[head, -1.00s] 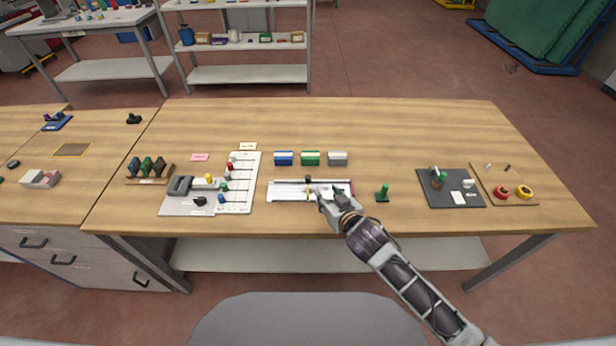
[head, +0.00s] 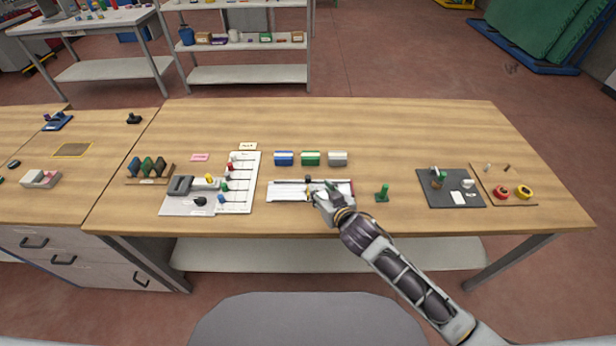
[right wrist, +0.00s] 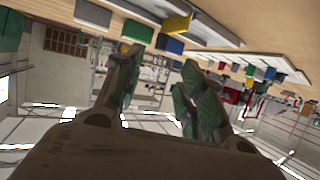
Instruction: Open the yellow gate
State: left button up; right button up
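A small yellow piece, which looks like the yellow gate (head: 308,194), stands on a long white track (head: 285,190) near the front middle of the table. In the right wrist view the yellow gate (right wrist: 177,24) is upright on the white track (right wrist: 215,33), beyond my fingertips. My right gripper (head: 316,197) is just right of the gate at the track's front edge. In the right wrist view the right gripper (right wrist: 158,62) has its fingers apart with nothing between them. Whether a finger touches the gate cannot be told. My left gripper is not in view.
Blue (head: 284,158), green (head: 310,158) and grey (head: 338,158) boxes stand behind the track. A grey plate with a device (head: 180,186) and a white board (head: 246,170) lie left.

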aim_at(308, 178)
jog(key=shift+p+x, duration=0.35)
jog(key=shift+x, duration=5.65)
grip_shut()
